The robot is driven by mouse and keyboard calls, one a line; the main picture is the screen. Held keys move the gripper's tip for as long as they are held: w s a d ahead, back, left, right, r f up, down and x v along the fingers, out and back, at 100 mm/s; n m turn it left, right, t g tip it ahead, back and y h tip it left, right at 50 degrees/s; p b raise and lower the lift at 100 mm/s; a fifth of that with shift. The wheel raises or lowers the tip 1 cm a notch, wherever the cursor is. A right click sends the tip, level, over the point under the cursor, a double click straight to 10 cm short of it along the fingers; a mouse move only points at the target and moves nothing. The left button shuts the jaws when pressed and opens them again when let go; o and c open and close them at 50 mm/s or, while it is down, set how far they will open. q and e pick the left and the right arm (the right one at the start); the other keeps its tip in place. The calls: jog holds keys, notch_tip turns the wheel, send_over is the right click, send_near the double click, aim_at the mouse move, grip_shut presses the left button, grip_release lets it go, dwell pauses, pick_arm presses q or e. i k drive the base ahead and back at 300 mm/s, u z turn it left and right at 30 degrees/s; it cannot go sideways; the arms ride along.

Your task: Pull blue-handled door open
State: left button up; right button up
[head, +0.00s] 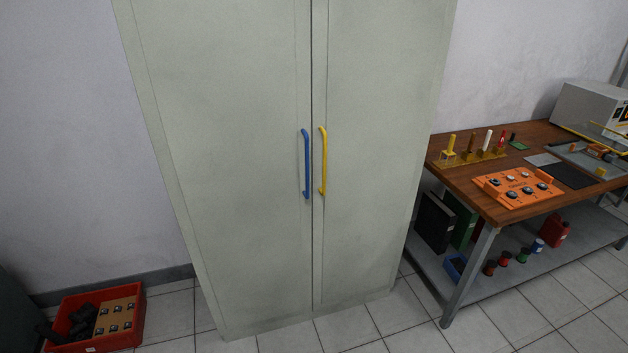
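A tall pale grey-green cabinet stands in front of me with two doors, both shut along a middle seam. The blue handle (306,163) is a vertical bar on the left door (235,150), beside the seam. A yellow handle (323,161) is a similar bar on the right door (372,150), just across the seam. Neither of my grippers shows in the head view, so nothing is seen touching either handle.
A wooden workbench (460,190) with an orange panel (517,187) and tools stands at the right. A red crate (68,308) holding dark items and a brown board sits on the floor at left. Tiled floor (350,334) shows in front of the cabinet.

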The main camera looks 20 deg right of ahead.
aim_at(222, 88)
jog(key=z, duration=0.4)
jog(key=i, duration=0.95)
jog(key=u, duration=0.8)
